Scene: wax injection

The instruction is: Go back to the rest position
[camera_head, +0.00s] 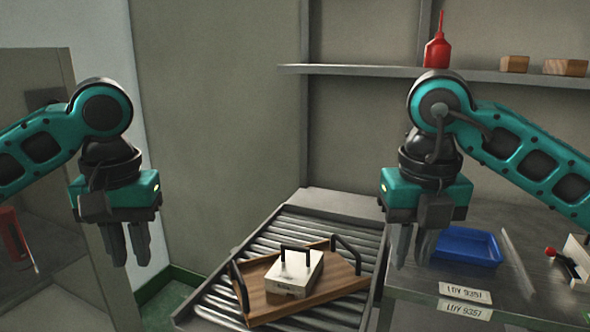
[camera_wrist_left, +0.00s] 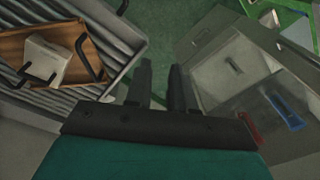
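My left gripper (camera_head: 128,245) hangs pointing down at the left of the head view, above the floor and left of the roller conveyor. Its two fingers show a narrow gap and hold nothing; they also show in the left wrist view (camera_wrist_left: 160,85). My right gripper (camera_head: 412,245) hangs pointing down in front of the right table. Its fingers are a little apart, with nothing seen between them. A white block with a black handle (camera_head: 295,272) lies on a wooden tray (camera_head: 330,296) with black handles. The tray rests on the conveyor, clear of both grippers.
The roller conveyor (camera_head: 225,304) runs between the arms. A blue bin (camera_head: 468,246) and label plates (camera_head: 466,292) are on the right table. A shelf (camera_head: 370,70) holds a red bottle (camera_head: 437,50) and wooden blocks (camera_head: 566,67). A grey cabinet (camera_head: 40,85) stands at left.

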